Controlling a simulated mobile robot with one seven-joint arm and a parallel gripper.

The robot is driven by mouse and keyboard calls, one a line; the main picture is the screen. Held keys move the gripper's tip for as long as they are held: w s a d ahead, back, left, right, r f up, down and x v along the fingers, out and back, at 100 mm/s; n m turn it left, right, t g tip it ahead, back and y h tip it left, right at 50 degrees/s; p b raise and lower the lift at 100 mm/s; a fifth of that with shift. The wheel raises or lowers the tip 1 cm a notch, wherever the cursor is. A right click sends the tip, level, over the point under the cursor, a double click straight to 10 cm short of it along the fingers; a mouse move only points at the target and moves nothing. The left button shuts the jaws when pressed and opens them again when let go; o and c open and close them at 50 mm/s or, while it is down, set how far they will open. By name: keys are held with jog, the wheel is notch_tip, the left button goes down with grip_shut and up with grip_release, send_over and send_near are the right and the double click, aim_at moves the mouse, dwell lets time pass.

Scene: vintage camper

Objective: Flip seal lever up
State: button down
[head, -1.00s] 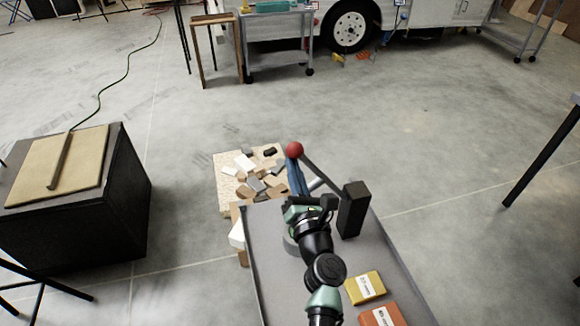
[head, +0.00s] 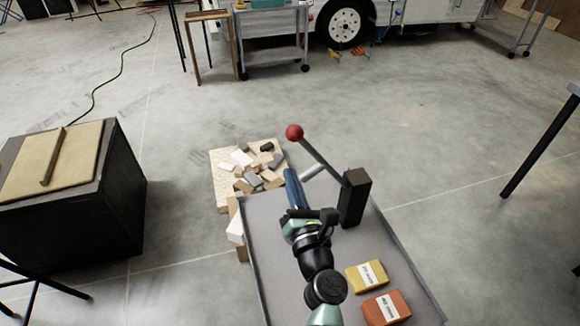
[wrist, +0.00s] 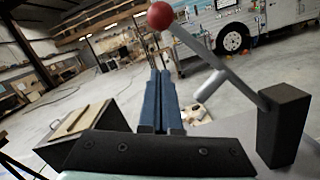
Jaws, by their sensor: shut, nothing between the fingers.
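The seal lever (head: 322,157) is a dark grey rod with a red ball knob (head: 294,132) at its tip. It rises at a slant up and to the left from a black upright block (head: 354,197) on the grey tabletop. My gripper (head: 292,180), with blue fingers, is shut and empty, left of the rod and below the knob in the head view. In the wrist view the shut fingers (wrist: 158,98) point forward, with the knob (wrist: 160,16) above their tips and the lever (wrist: 222,62) to their right. They look apart from the lever.
A yellow box (head: 367,276) and an orange box (head: 386,307) lie on the grey tabletop (head: 262,250) at right. A board with loose blocks (head: 225,195) lies beyond its far left edge. A black cabinet (head: 110,210) stands at left.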

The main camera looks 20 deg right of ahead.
jog(key=s+f, duration=0.1)
jog(key=s, duration=0.5)
jog(key=shift+s+a, duration=0.15)
jog(key=shift+s, duration=0.15)
jog(key=w+a+r+n+t+y+p, duration=0.15)
jog(key=a+r+n, duration=0.25)
jog(key=r+n, duration=0.55)
jog(key=a+r+n+y+p, duration=0.35)
jog(key=r+n, duration=0.25)
jog(key=r, duration=0.6)
jog(key=w+a+r+n+t+y+p, duration=0.1)
jog(key=a+r+n, duration=0.4)
jog(key=r+n, duration=0.45)
jog(key=s+r+n+t+h+p, duration=0.1)
jog(key=s+r+n, duration=0.3)
jog(key=r, duration=0.6)
jog(key=s+a+r+n+t+h+p, duration=0.1)
jog(key=s+r+n, duration=0.4)
jog(key=r, duration=0.6)
jog(key=s+r+n+t+h+p, duration=0.3)
jog(key=s+r+n, duration=0.2)
jog(key=r, duration=0.5)
jog(key=shift+s+a+r+n+p, duration=0.25)
jog(key=shift+r+n+p, duration=0.15)
jog(key=shift+n, duration=0.8)
jog(key=shift+t, duration=0.25)
